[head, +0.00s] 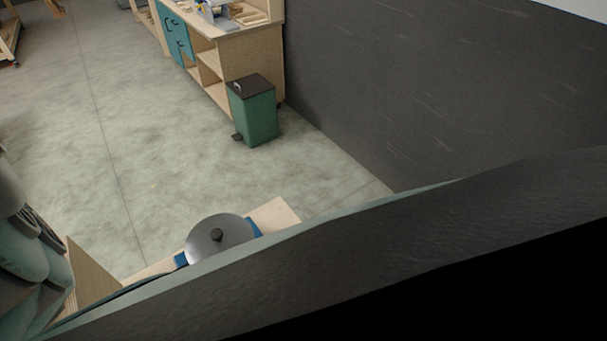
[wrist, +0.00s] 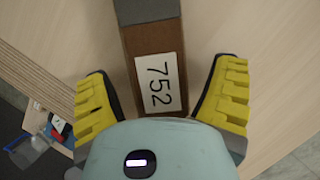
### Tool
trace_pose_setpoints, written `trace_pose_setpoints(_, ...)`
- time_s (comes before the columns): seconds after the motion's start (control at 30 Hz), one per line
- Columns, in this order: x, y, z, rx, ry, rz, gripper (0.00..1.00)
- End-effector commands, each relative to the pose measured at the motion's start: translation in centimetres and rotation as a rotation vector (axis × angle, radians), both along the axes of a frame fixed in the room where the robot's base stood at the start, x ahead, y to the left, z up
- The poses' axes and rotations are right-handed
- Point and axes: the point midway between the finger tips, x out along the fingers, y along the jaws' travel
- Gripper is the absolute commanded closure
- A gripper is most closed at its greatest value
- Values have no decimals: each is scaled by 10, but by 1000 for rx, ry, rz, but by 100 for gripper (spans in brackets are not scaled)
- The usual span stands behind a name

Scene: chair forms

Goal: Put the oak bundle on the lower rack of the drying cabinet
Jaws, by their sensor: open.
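In the wrist view, my gripper (wrist: 163,95) is open, with its yellow ribbed fingers spread to either side of a brown block (wrist: 156,48). A white label on the block reads 752, and a grey part covers its far end. The block lies on a pale wood surface (wrist: 220,22); its near end is hidden behind my gripper's body. There are gaps between both fingers and the block. I cannot tell if this block is the oak bundle. I cannot make out the drying cabinet or its lower rack in either view. My gripper does not show clearly in the head view.
In the head view, a green pedal bin (head: 256,115) stands by a wooden workbench (head: 228,48) with teal doors, along a dark wall (head: 440,80). A grey dome with a knob (head: 222,236) sits on a wooden top at the front. The concrete floor (head: 110,140) between is clear.

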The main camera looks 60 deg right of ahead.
Motion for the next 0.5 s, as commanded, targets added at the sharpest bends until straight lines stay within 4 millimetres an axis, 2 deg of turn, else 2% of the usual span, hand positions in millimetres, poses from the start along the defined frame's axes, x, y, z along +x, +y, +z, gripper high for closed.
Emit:
trace_pose_setpoints(0.07,0,0,0,0,0,1,16)
trace_pose_setpoints(0.5,0,0,0,0,1,0,62)
